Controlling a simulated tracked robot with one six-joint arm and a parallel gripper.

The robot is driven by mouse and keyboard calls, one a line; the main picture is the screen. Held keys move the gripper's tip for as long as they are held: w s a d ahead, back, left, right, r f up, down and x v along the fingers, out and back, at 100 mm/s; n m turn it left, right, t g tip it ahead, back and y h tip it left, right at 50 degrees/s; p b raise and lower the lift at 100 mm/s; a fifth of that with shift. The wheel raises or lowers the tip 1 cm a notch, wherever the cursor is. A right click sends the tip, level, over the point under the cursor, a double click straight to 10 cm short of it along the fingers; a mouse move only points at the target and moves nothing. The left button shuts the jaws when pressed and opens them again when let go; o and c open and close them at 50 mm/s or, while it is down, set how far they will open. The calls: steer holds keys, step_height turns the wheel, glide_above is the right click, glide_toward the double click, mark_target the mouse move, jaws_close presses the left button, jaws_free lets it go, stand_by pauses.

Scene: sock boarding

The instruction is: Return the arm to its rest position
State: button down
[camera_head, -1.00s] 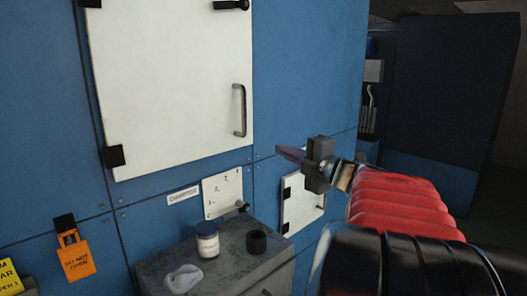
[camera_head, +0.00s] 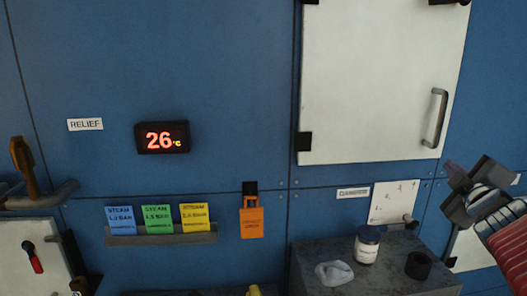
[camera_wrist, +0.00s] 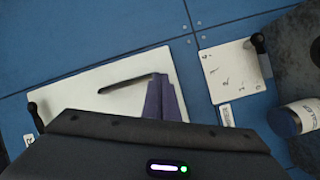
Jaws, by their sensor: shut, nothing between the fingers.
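My gripper (camera_head: 453,168) is at the right edge of the head view, raised in front of the blue wall. Its purple fingers (camera_wrist: 164,98) also show in the wrist view, closed together with nothing between them. My red-sleeved arm runs out of the picture at the lower right. The gripper is apart from the white cabinet door (camera_head: 375,85), to the lower right of its handle (camera_head: 434,117).
A grey cabinet top (camera_head: 315,255) holds a labelled jar (camera_head: 367,245), a pale crumpled item (camera_head: 334,272) and a black cup (camera_head: 419,264).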

steer(key=s+a+f+m+g+y, duration=0.2)
steer(key=s+a+f, duration=0.4)
steer(key=a, duration=0.4)
steer(key=s+a+f+m+g+y, duration=0.2)
steer(key=s+a+f+m+g, duration=0.1)
steer(key=s+a+f+g, duration=0.2)
steer(key=s+a+f+m+g+y, duration=0.2)
steer(key=s+a+f, duration=0.6)
steer(key=a+f, duration=0.4)
steer(key=a+m+g, duration=0.1)
steer(key=a, duration=0.2)
steer(key=shift+s+a+f+m+g+y, duration=0.15)
steer(key=shift+s+m+g+y, duration=0.1)
steer(key=shift+m+g+y, duration=0.05)
